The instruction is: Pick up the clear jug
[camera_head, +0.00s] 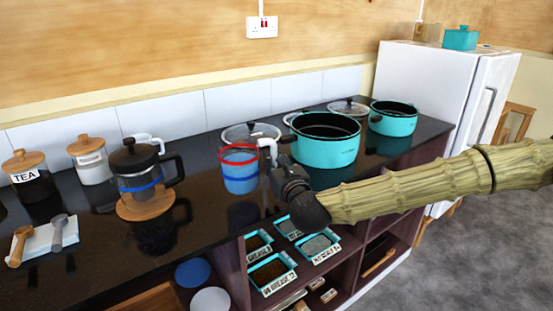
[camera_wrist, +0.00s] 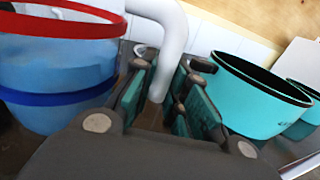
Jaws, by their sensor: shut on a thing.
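The clear jug (camera_head: 240,178) has a red rim, a bluish see-through body with a blue band, and a white handle. It is upright at the counter's middle; I cannot tell whether its base touches the counter. My gripper (camera_head: 276,168) is at the jug's right side, shut on the white handle. In the wrist view the jug (camera_wrist: 55,70) fills the left side, and its handle comes down between the fingers of my gripper (camera_wrist: 163,92). The lower end of the handle is partly hidden by the fingers.
A large teal pot (camera_head: 325,147) stands close to the right of my gripper, with a smaller teal pot (camera_head: 393,120) beyond. A glass lid (camera_head: 250,132) lies behind the jug. A black-lidded coffee press (camera_head: 135,170) stands left on a wooden board. Open shelves with teal trays (camera_head: 271,274) are below.

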